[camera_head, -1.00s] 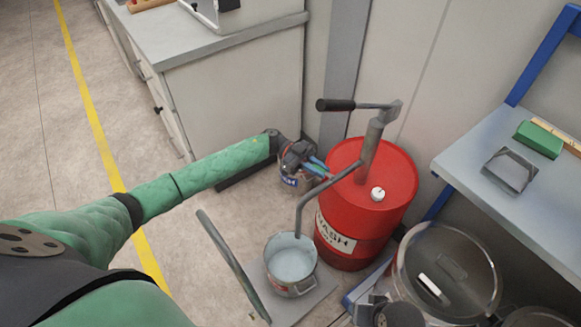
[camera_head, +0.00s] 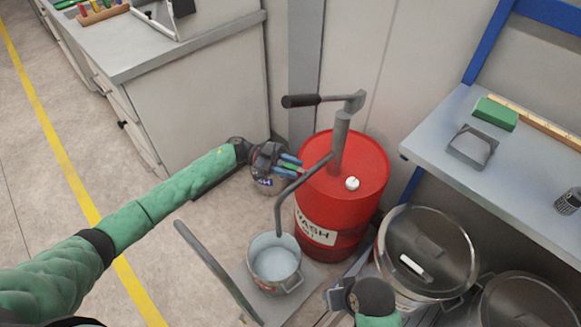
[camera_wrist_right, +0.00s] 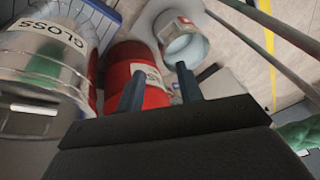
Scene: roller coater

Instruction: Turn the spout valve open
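I cannot make out a spout valve for certain in either view. A steel vat (camera_head: 440,245) with a lid stands at the lower right of the head view. In the right wrist view a steel vat (camera_wrist_right: 50,50) is labelled GLOSS. My right gripper (camera_head: 338,297) is at the bottom of the head view, left of the vat and apart from it. In the wrist view its two fingers (camera_wrist_right: 158,92) are spread, with nothing held between them. My left gripper (camera_head: 278,162) is over a small tool bucket (camera_head: 267,184); its fingers are hard to separate from the tool handles.
A red WASH drum (camera_head: 345,185) carries a lever pump (camera_head: 342,135) and a white cap (camera_head: 352,184). Its pipe ends over a pail (camera_head: 275,265) on a grey platform (camera_head: 310,277). A second vat (camera_head: 525,300) and a shelf (camera_head: 440,125) are at right. Open floor lies left.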

